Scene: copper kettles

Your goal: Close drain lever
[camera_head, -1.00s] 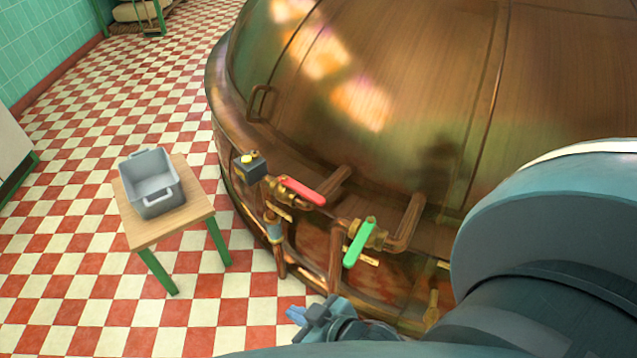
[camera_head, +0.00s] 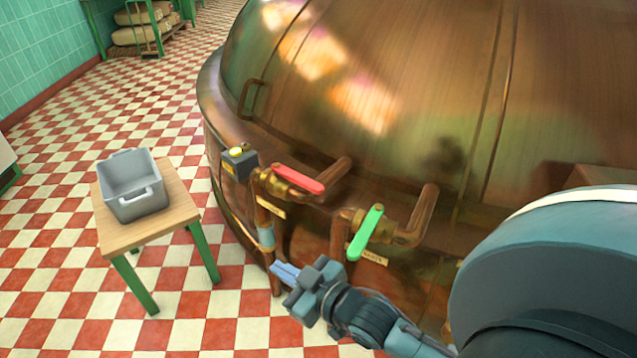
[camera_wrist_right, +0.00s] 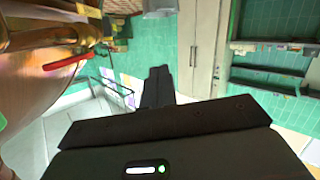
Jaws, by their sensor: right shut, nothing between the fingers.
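Two valve levers sit on pipes at the front of the copper kettle (camera_head: 400,90). The red lever (camera_head: 298,179) points right and slightly down, along its pipe. The green lever (camera_head: 364,233) slants down to the left across its pipe. Small plates are below both; I cannot surely read which marks the drain. My right gripper (camera_head: 284,272) is shut and empty, below the red lever and lower left of the green one, touching neither. In the right wrist view, its shut fingers (camera_wrist_right: 157,88) are right of the red lever (camera_wrist_right: 68,62). My left gripper is out of view.
A black box with a yellow button (camera_head: 237,160) is left of the red lever. A wooden stool (camera_head: 180,205) with a grey tub (camera_head: 135,190) stands at left. Copper pipes (camera_head: 425,210) stick out beside the levers. The checkered floor between stool and kettle is clear.

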